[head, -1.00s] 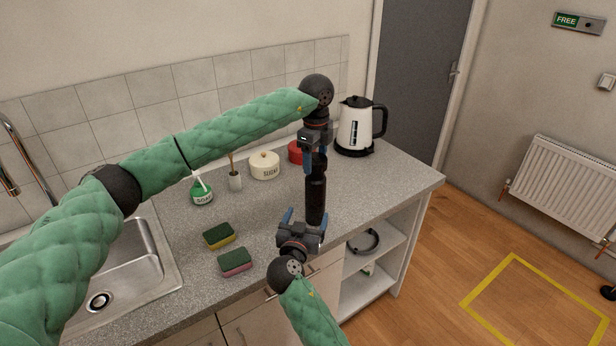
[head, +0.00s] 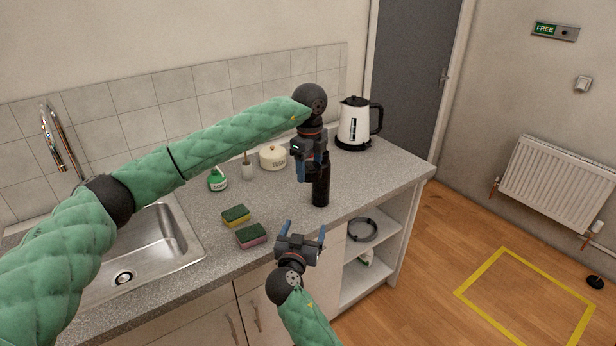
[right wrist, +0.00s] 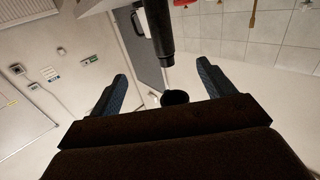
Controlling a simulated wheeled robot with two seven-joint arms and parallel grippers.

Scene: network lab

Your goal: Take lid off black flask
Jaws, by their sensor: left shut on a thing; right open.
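The black flask (head: 320,188) stands upright on the counter, near its front edge. My left gripper (head: 303,172) is beside the flask's upper part in the head view and hides some of it. It is shut on the lid, which its fingers hide there. In the right wrist view, which is upside down, the lid (right wrist: 175,97) appears as a dark hollow round piece, apart from the end of the flask (right wrist: 160,28). My right gripper (head: 301,235) is open and empty, in front of the counter's edge and clear of the flask.
The white kettle (head: 353,124) stands behind the flask to the right. The sugar pot (head: 273,160), a small holder (head: 247,172) and green soap bottle (head: 217,181) are left. Two sponges (head: 236,215) lie near the sink (head: 165,240). The counter right of the flask is clear.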

